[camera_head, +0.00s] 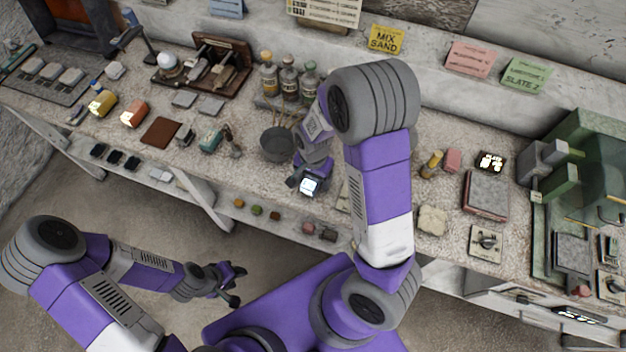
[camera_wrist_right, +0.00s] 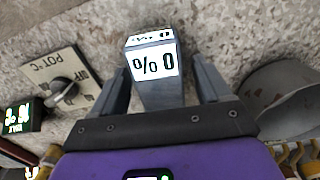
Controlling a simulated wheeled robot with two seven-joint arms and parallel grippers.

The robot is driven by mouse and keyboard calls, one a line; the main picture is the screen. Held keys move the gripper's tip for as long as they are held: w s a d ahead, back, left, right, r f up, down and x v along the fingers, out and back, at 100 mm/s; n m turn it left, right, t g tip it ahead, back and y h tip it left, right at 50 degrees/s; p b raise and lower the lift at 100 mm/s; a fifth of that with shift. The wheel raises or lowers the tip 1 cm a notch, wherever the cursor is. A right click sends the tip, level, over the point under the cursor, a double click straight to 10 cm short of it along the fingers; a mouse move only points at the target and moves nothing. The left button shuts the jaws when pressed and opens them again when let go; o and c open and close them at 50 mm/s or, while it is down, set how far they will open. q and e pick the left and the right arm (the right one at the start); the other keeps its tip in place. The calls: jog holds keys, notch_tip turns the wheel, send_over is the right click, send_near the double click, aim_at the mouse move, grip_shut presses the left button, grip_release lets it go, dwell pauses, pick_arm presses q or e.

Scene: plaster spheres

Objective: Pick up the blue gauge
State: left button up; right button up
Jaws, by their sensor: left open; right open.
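The blue gauge (camera_wrist_right: 158,88) is a small blue-grey upright block with a lit white face reading "% 0". In the right wrist view it stands between the two fingers of my right gripper (camera_wrist_right: 161,66), which is open with a gap on each side of the gauge. In the head view the gauge's lit face (camera_head: 309,185) shows near the bench's front edge, with my right gripper (camera_head: 303,178) right at it and partly covering it. My left gripper (camera_head: 236,284) is open and empty, low in front of the bench, away from the gauge.
A grey bucket (camera_head: 277,144) stands close beside the gauge, with several bottles (camera_head: 288,80) behind. A plate with a POT°C knob (camera_wrist_right: 62,88) lies on the gauge's other side. My right arm hides part of the bench (camera_head: 250,185).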

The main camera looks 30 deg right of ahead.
jog(key=shift+f, duration=0.25)
dwell(0.5)
jog(key=shift+c, duration=0.4)
jog(key=c, duration=1.1)
notch_tip(320, 180, up, 11)
jog(key=p, duration=0.3)
jog(key=shift+f, duration=0.2)
